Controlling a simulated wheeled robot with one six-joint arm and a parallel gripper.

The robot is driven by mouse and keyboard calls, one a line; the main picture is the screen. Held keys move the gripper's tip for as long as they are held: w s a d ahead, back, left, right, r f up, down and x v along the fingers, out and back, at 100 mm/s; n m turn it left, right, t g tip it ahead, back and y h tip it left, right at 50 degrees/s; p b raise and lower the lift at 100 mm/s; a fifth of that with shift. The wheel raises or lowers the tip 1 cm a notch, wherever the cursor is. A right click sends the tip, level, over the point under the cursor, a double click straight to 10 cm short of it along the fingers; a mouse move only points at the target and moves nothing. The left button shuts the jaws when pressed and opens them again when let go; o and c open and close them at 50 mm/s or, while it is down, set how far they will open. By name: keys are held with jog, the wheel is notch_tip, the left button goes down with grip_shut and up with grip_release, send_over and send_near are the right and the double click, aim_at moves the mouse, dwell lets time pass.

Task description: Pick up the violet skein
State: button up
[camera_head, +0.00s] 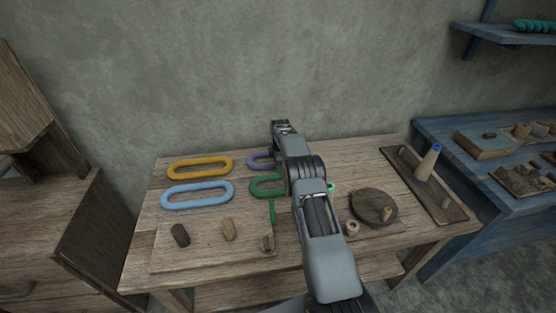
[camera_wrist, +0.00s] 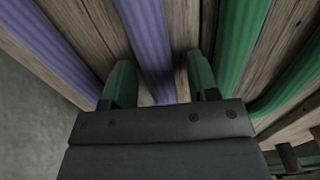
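The violet skein (camera_head: 258,161) lies on the wooden table near its back edge, partly hidden by my arm in the head view. In the wrist view, one long side of the violet skein (camera_wrist: 151,42) runs between the two green-tipped fingers of my gripper (camera_wrist: 161,82). Its other long side lies to the left of the fingers. My gripper is open, with a gap between each finger and the strand. In the head view, my arm hides the fingertips.
A green skein (camera_head: 265,187) lies close in front of the violet one; in the wrist view it (camera_wrist: 244,38) is just right of the right finger. Orange (camera_head: 199,160) and light blue (camera_head: 197,185) skeins lie to the left. The wall (camera_head: 180,80) stands behind the table.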

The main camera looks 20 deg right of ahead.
grip_shut()
dwell(0.3)
